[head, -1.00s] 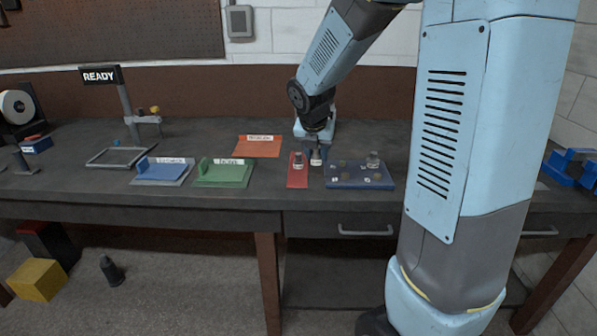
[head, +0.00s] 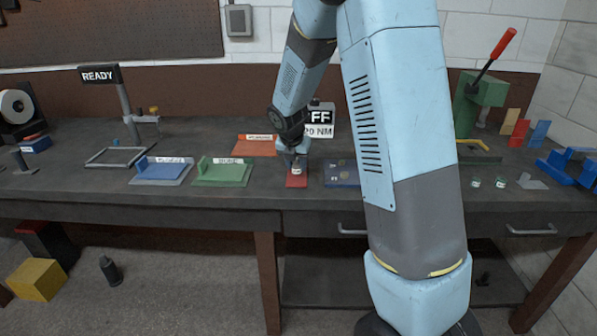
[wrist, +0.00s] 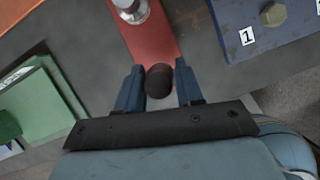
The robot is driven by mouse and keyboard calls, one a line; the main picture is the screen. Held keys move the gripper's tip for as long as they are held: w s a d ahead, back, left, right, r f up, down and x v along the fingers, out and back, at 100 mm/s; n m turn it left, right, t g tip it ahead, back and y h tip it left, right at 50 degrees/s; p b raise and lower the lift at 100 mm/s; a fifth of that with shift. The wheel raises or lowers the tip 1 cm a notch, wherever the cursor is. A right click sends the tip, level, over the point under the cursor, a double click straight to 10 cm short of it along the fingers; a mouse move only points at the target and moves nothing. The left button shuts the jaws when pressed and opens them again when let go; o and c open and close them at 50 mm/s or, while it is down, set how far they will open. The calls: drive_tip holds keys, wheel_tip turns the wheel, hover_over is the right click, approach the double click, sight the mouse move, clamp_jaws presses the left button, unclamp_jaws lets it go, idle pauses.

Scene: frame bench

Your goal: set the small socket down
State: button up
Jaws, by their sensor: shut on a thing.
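My gripper (head: 296,161) is shut on the small socket (head: 297,170), over the near part of the red mat (head: 297,182). In the wrist view the small socket (wrist: 159,81) shows as a dark round top between the two blue fingers of my gripper (wrist: 159,86). I cannot tell whether its base touches the mat. Another socket (wrist: 130,9), silvery with a pale label, stands on the far part of the red mat (wrist: 152,42), apart from the held one. In the head view my gripper hides that spot.
A blue numbered tray (head: 342,174) lies close right of the red mat. A green holder (head: 222,174) and a blue holder (head: 162,172) stand to the left, an orange one (head: 256,146) behind. A display (head: 319,121) stands at the back. Bare bench lies between green and red.

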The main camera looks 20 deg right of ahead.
sight(296, 165)
drive_tip(key=shift+f, duration=1.5)
drive_tip(key=o, duration=1)
drive_tip(key=shift+f, duration=0.1)
drive_tip(key=shift+o, duration=0.2)
